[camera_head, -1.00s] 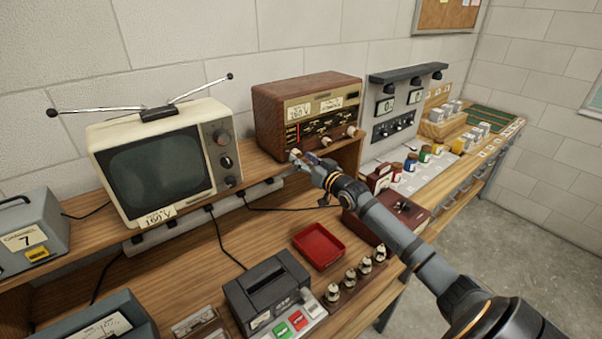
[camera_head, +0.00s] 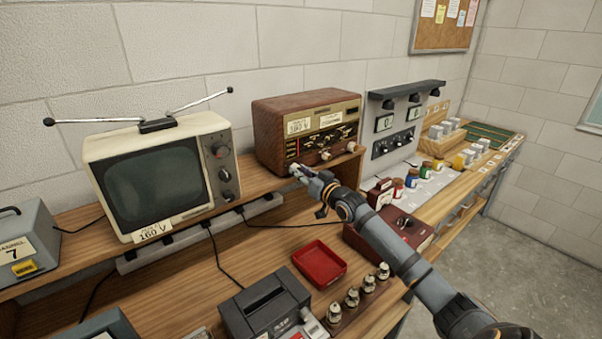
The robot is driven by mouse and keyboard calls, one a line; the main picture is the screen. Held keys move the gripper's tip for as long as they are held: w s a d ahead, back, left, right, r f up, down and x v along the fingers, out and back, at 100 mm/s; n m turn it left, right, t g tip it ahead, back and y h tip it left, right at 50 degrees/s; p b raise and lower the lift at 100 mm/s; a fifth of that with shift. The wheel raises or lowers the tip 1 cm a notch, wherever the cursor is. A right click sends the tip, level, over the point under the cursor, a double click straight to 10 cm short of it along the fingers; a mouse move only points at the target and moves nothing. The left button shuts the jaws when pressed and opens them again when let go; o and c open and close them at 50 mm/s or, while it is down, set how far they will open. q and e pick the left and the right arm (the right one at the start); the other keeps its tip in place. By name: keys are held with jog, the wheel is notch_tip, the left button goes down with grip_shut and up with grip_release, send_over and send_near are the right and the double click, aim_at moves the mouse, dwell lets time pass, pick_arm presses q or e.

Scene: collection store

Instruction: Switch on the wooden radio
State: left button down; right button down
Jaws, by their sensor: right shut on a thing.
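The wooden radio (camera_head: 280,132) stands on the upper wooden shelf, with a brown case, a gold and dark front panel, paper labels and a red dial mark. Two pale knobs show low on its front, a middle one (camera_head: 325,155) and a right one (camera_head: 350,146). My right gripper (camera_head: 298,171) is at the lower left of that front, shut on the radio's left knob. The fingers hide most of this knob, so its setting cannot be read. My left gripper is out of view.
A cream television (camera_head: 158,185) with spread antennas stands left of the radio. A grey meter panel (camera_head: 397,125) is to its right. Below are a red tray (camera_head: 319,263), a dark red box (camera_head: 400,228) under my arm, and several small tubes on a strip.

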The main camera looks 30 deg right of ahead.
jog(key=shift+d+m+y+p, duration=0.1)
jog(key=shift+m+y+p, duration=0.2)
jog(key=shift+m+p, duration=4.85)
jog(key=m+b, duration=0.4)
jog(key=shift+m, duration=0.25)
jog(key=c, duration=1.1)
grip_release()
